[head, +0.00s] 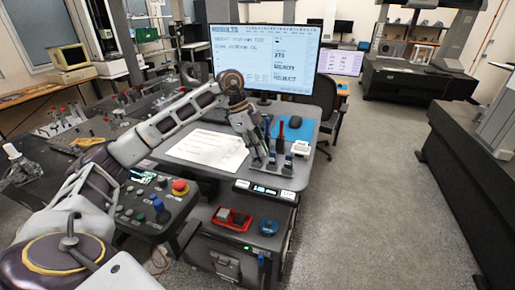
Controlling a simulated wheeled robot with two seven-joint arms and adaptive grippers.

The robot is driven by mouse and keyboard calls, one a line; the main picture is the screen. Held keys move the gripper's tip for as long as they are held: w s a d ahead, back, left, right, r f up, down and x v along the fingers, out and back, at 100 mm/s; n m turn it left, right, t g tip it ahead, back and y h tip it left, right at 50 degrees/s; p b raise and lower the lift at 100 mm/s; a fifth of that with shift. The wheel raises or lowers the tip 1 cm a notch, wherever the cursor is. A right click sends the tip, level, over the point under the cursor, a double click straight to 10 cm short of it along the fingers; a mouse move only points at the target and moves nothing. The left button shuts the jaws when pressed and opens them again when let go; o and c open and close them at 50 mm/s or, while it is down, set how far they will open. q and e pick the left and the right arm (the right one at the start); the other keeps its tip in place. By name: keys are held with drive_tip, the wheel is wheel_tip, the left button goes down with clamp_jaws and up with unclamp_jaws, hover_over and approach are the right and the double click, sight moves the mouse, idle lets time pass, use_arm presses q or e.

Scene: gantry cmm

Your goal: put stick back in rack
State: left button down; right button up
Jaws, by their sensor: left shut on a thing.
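My left gripper (256,149) reaches down over the desk, at the left end of a small rack (272,169) of grey holders near the desk's front right. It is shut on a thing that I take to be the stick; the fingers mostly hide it. A dark upright piece with a red part (280,140) stands at the rack, just right of the gripper. I cannot tell whether the held stick touches the rack. My right gripper is not in view.
A monitor (265,58) stands behind the rack. A blue mat with a mouse (295,122) lies behind it. White papers (208,147) lie to the left. A control box with a red button (180,187) is nearer. A red tray (232,218) sits lower in front.

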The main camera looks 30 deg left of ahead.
use_arm(q)
drive_tip(key=shift+f, duration=0.55)
idle(0.4)
drive_tip(key=c, duration=1.5)
unclamp_jaws()
drive_tip(key=shift+r, duration=0.15)
drive_tip(key=shift+v, duration=5.85)
drive_tip(key=shift+a, duration=0.15)
